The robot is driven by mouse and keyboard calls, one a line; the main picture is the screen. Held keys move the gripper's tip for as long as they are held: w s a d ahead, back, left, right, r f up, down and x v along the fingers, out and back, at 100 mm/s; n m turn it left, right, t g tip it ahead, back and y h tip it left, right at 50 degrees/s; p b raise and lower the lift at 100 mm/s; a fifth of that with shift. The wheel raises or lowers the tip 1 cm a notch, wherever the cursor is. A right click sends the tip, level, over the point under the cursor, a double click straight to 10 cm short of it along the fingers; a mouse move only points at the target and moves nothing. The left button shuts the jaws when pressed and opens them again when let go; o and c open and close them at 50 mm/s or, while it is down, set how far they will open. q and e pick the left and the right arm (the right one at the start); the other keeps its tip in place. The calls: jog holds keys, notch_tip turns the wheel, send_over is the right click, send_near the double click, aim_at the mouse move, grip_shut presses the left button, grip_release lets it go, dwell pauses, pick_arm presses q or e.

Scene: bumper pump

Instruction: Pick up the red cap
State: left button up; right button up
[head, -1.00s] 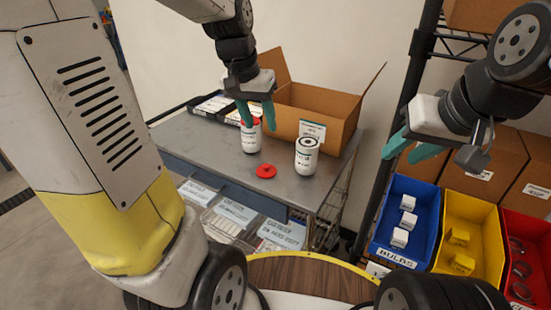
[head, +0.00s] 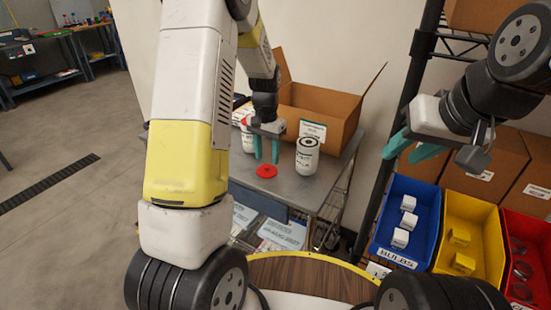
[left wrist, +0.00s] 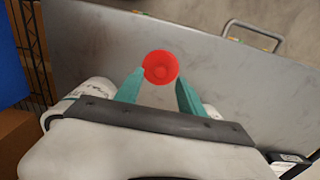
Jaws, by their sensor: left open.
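The red cap (head: 266,171) lies flat on the grey metal table, near its front edge. In the left wrist view the red cap (left wrist: 161,67) sits just beyond and between the two teal fingertips. My left gripper (head: 267,160) is open and points down just above and behind the cap. It also shows in the left wrist view (left wrist: 160,80), with nothing between its fingers. My right gripper (head: 410,150) is at the right, apart from the table, with its teal fingers spread and empty.
A white canister (head: 307,156) stands right of the cap; another (head: 247,137) is partly hidden behind my left arm. An open cardboard box (head: 318,112) is behind them. Blue (head: 385,242), yellow (head: 446,262) and red bins stand at the right.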

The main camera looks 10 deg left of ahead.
aim_at(267, 165)
pick_arm(q)
notch_tip(267, 165, down, 3)
jog(key=shift+f, duration=0.15)
jog(key=shift+c, duration=0.3)
grip_shut()
